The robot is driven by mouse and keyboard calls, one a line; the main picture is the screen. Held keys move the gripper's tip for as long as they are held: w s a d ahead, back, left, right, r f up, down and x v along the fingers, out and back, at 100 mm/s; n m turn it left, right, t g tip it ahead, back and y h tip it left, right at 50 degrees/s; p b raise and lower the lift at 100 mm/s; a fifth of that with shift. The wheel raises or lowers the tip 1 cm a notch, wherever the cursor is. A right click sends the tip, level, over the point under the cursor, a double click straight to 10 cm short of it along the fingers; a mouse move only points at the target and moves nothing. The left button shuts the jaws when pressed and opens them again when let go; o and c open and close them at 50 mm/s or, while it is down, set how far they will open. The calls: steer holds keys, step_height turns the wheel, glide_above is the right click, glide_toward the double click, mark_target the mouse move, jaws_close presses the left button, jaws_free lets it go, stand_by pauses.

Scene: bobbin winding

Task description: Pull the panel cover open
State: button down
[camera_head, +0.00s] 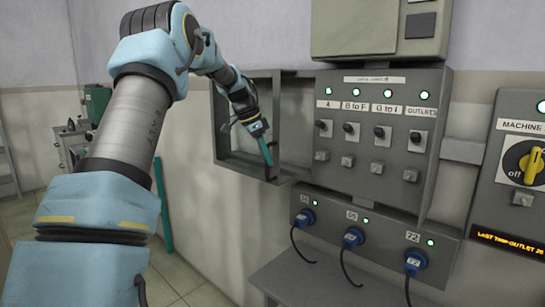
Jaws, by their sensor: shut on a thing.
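The panel cover (220,120) looks like a dark grey open frame to the left of the grey switch panel (385,85). It stands swung out from the panel, and the wall shows through it. My gripper (268,163) is at the cover's lower right part, with its teal fingers pointing down. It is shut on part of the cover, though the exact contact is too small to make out. My arm comes in from the lower left and reaches over the cover's upper edge area. The switches on the panel are uncovered.
Below the panel, blue plugs (353,238) with hanging black cables sit in an outlet box above a grey shelf (330,283). A machine switch box (515,180) with a yellow knob is at the right. Floor shows at the lower left.

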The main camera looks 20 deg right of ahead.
steer(key=shift+w+r, duration=0.1)
steer(key=c, duration=0.8)
jaws_free()
steer(key=shift+c, duration=0.2)
steer(key=b+v, duration=0.2)
steer(key=v, duration=0.8)
steer(key=shift+a+r, duration=0.2)
steer(key=shift+r, duration=0.1)
steer(key=s+a+f+n+t+y, duration=0.1)
steer(key=s+a+f+n+y, duration=0.1)
steer(key=s+a+f+n, duration=0.85)
steer(key=s+a+f+n+y, duration=0.1)
steer(key=s+a+f+n, duration=0.2)
steer(key=s+a+f, duration=0.3)
steer(key=s+a+f+n+y, duration=0.1)
steer(key=s+a+f+n, duration=0.2)
steer(key=s+a+f, duration=0.4)
steer(key=s, duration=0.5)
steer(key=shift+t, duration=0.4)
